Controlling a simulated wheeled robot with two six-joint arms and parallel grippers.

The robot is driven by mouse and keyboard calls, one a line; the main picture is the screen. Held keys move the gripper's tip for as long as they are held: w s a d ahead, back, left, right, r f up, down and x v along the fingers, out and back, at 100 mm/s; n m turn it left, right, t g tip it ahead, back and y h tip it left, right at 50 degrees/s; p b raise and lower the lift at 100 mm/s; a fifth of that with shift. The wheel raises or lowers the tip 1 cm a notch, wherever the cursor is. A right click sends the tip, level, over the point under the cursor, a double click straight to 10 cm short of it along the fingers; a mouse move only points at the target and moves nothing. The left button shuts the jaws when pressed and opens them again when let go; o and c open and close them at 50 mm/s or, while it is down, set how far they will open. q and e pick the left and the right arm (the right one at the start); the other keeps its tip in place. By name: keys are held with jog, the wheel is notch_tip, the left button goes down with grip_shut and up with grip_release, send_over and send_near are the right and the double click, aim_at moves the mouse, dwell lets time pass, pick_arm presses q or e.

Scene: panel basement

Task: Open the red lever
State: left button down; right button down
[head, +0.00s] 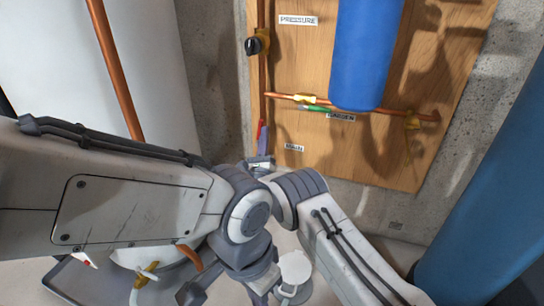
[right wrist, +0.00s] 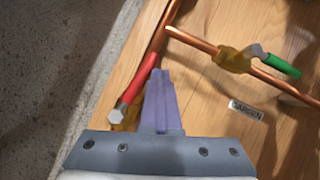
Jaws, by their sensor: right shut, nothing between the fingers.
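The red lever (right wrist: 139,80) lies along a copper pipe near the left edge of the wooden panel, with a hexagonal nut at its lower end. A yellow valve body is partly hidden behind it. In the head view only a small part of the red lever (head: 261,129) shows, just above my right gripper (head: 264,141). In the right wrist view my right gripper (right wrist: 158,82) is shut and empty. Its fingers are just right of the lever; I cannot tell whether they touch it. My left arm crosses the lower left; its gripper does not show clearly.
A green-handled valve (head: 312,107) sits on the horizontal pipe above a GARDEN label (right wrist: 246,109). A black-handled valve (head: 254,45) is higher on the left pipe. A blue cylinder (head: 366,50) hangs before the wooden panel (head: 470,45). A larger blue cylinder (head: 490,200) stands right.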

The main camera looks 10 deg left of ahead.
pick_arm(q)
jog(key=shift+r, duration=0.4)
pick_arm(e)
jog(key=shift+a+r+n+y, duration=0.1)
jog(key=shift+a+n+y, duration=0.2)
jog(key=shift+n+y, duration=0.35)
pick_arm(q)
jog(key=shift+r+p, duration=0.1)
jog(key=shift+p, duration=0.25)
pick_arm(e)
jog(key=shift+d, duration=0.15)
